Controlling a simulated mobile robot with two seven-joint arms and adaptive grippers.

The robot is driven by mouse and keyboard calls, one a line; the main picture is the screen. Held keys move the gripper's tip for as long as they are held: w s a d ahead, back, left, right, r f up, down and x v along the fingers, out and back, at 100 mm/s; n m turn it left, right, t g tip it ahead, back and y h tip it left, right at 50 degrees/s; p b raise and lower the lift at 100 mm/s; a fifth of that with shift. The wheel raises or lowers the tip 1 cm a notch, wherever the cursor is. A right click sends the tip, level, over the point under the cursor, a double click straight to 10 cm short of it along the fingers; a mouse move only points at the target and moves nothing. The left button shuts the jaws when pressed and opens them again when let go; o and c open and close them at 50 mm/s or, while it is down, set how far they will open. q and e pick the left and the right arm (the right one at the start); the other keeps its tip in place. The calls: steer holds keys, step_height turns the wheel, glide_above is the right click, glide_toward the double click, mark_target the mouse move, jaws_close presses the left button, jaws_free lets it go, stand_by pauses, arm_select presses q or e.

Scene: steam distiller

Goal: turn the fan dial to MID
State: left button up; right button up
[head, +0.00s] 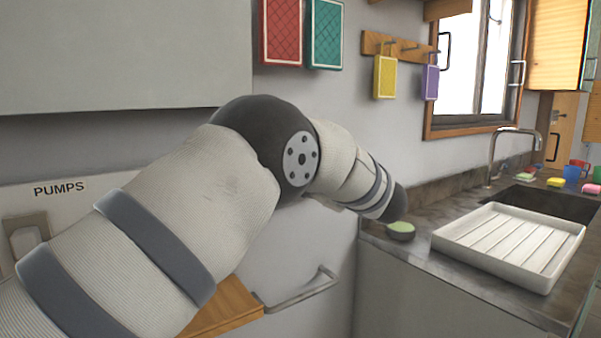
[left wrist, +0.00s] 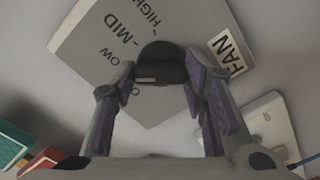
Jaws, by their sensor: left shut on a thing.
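The fan dial (left wrist: 163,62) is a dark round knob on a pale panel (left wrist: 90,32) in the left wrist view. The panel reads HIGH, MID and a partly covered LOW beside the dial, and a FAN label (left wrist: 227,54) is at its right. My left gripper (left wrist: 159,82) is shut on the dial, one finger on each side. A small pale line shows on the dial's near side; I cannot tell which setting the dial points to. In the head view my left arm hides the dial and gripper. My right gripper is in neither view.
Red (head: 281,30) and teal (head: 325,34) pads hang on the wall. A PUMPS panel (head: 100,186) is at left. A white drying tray (head: 510,243) and a green-topped round item (head: 400,230) sit on the counter (head: 470,212) at right. A white wall plate (left wrist: 272,125) is near my left gripper.

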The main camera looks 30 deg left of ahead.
arm_select(q)
steer(key=shift+m, duration=4.2)
steer(key=o, duration=1.2)
steer(key=shift+c, duration=0.2)
steer(key=v, duration=1.2)
